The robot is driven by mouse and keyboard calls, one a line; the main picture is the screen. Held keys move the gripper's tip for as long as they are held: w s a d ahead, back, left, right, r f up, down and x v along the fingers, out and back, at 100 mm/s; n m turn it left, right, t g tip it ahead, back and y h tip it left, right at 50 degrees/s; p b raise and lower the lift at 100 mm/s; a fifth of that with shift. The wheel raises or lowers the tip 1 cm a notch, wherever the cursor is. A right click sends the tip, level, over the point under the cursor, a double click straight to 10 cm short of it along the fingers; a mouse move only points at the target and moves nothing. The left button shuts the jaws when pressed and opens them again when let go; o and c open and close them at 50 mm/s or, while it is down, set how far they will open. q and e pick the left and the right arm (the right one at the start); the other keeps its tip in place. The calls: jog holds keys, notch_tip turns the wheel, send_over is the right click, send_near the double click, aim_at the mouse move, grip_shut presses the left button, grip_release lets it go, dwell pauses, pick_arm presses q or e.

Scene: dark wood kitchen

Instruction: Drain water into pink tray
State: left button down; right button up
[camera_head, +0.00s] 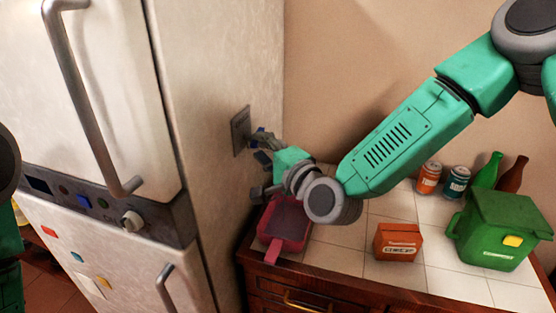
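The pink tray (291,224) sits on the left end of the tiled counter, close to the fridge side, with its handle toward the front edge. Its inside looks dark, and I cannot tell whether it holds water. A grey plate with a spout-like fitting (241,130) is on the fridge's side wall above the tray. My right gripper (262,150) is at this fitting, its fingers small and partly hidden by my wrist, so I cannot tell whether they are open or shut. At the left edge only a bit of my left arm shows; its gripper is out of view.
The white fridge (190,60) with metal handles stands left of the counter. On the counter are a red-orange box (398,242), a green bin (498,230), an orange can (429,177), a blue can (456,183) and bottles (487,170). Bare tiles (345,240) lie between tray and box.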

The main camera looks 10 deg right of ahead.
jog(key=v, duration=0.9)
dwell(7.1)
